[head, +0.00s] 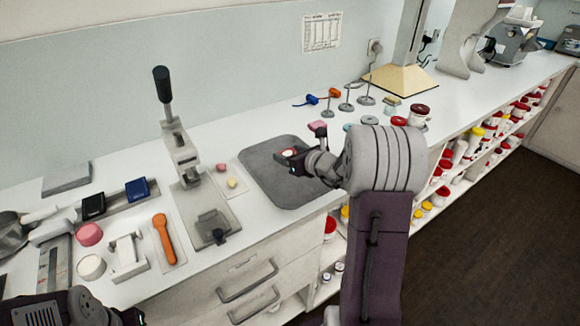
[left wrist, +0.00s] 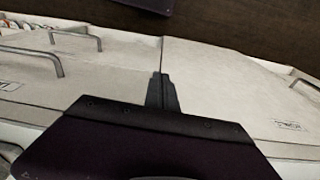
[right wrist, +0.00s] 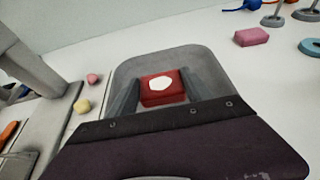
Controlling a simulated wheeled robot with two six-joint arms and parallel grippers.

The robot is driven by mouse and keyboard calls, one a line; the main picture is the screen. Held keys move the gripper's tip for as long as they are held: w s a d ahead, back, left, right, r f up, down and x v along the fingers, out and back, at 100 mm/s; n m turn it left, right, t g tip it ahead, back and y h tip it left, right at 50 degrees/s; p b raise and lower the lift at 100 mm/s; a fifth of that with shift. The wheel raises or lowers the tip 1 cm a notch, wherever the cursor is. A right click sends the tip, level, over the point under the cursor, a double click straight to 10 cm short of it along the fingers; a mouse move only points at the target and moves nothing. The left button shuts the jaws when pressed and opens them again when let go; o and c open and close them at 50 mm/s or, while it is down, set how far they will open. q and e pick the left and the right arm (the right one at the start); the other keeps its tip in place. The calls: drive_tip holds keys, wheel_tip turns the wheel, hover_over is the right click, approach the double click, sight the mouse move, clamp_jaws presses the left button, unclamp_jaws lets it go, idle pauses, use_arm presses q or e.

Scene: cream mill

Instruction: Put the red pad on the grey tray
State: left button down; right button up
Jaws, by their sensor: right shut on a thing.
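The red pad (right wrist: 160,96), a small red block with a white patch on top, sits between the two fingers of my right gripper (right wrist: 160,92). In the head view the pad (head: 289,153) shows small at the fingertips of my right gripper (head: 284,160). The grey tray (head: 262,180) lies flat on the counter beneath them; its far rim also shows in the right wrist view (right wrist: 175,58). The pad is over the tray; I cannot tell whether it touches it. My left gripper (left wrist: 161,92) has its fingers together, empty, in front of the drawer fronts.
A lever press (head: 185,160) stands left of the tray. A black pad (head: 93,206) and a blue pad (head: 137,188) lie farther left. A pink block (right wrist: 251,36) and small stands (head: 347,98) are behind and right of the tray. The tray's surface around the pad looks clear.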

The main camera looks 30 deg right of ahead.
wheel_tip(320, 180, down, 4)
drive_tip(key=shift+r+b, duration=0.1)
drive_tip(key=shift+b, duration=0.4)
drive_tip(key=shift+d, duration=0.1)
drive_tip(key=shift+f, duration=0.3)
drive_tip(key=o, duration=1.3)
drive_tip(key=shift+r, duration=0.15)
